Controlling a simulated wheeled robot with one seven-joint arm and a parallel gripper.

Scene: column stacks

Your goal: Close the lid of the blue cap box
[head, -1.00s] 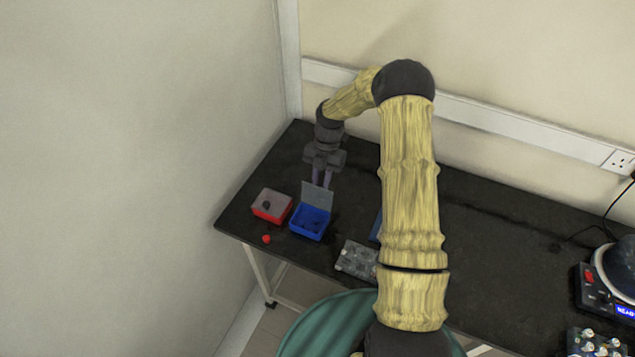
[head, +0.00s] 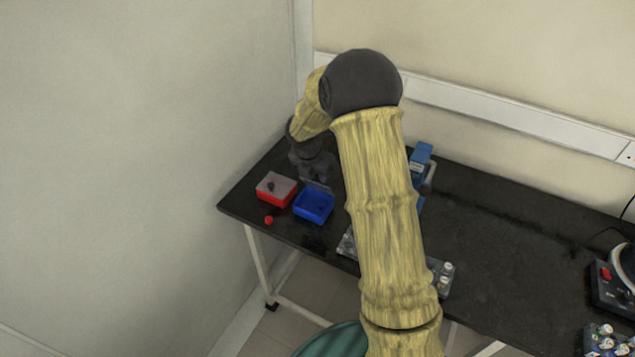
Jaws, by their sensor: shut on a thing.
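The blue cap box (head: 314,208) stands on the black table near its left end. Its grey see-through lid (head: 318,186) stands up at the back edge, so the box is open at the top. My gripper (head: 316,178) is at the lid, behind the box, and is shut on it. The fingertips are small and partly hidden by the lid and my wrist, so the exact grip is hard to see.
A red box (head: 277,190) with a grey lid and dark knob stands close to the left. A small red cap (head: 268,220) lies near the table's front edge. A blue device (head: 421,157) and a grey rack (head: 440,278) are right of my arm. A wall bounds the left.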

